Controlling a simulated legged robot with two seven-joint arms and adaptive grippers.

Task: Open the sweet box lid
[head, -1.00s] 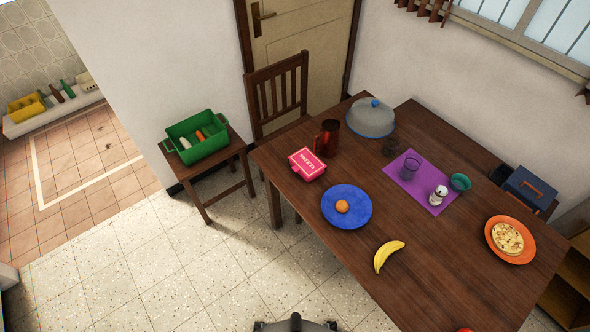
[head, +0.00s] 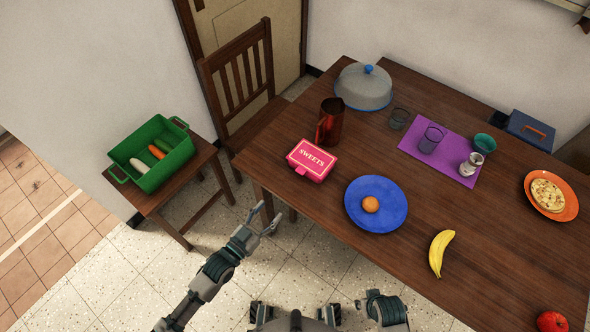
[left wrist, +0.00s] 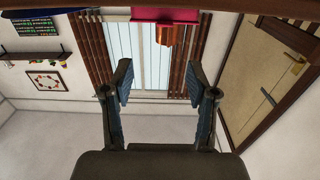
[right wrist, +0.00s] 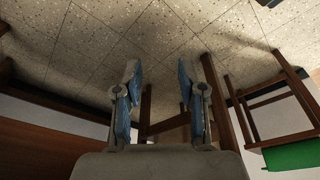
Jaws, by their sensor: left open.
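The pink sweet box (head: 312,160), with its white-lettered lid down, sits near the table's left edge in the head view. Part of the pink box also shows at the top of the left wrist view (left wrist: 165,14). My left gripper (head: 268,216) is open and empty, off the table's edge, below and left of the box. Its two spread fingers show in the left wrist view (left wrist: 159,78). My right gripper (right wrist: 158,75) is open and empty in the right wrist view, with floor behind it. Part of my right arm shows low in the head view.
On the table (head: 300,208), a red-brown jug (head: 330,121) stands just behind the box, and a blue plate (head: 376,219) with an orange lies to its right. A wooden chair (head: 242,70) stands at the left edge. A green crate (head: 152,153) rests on a stool.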

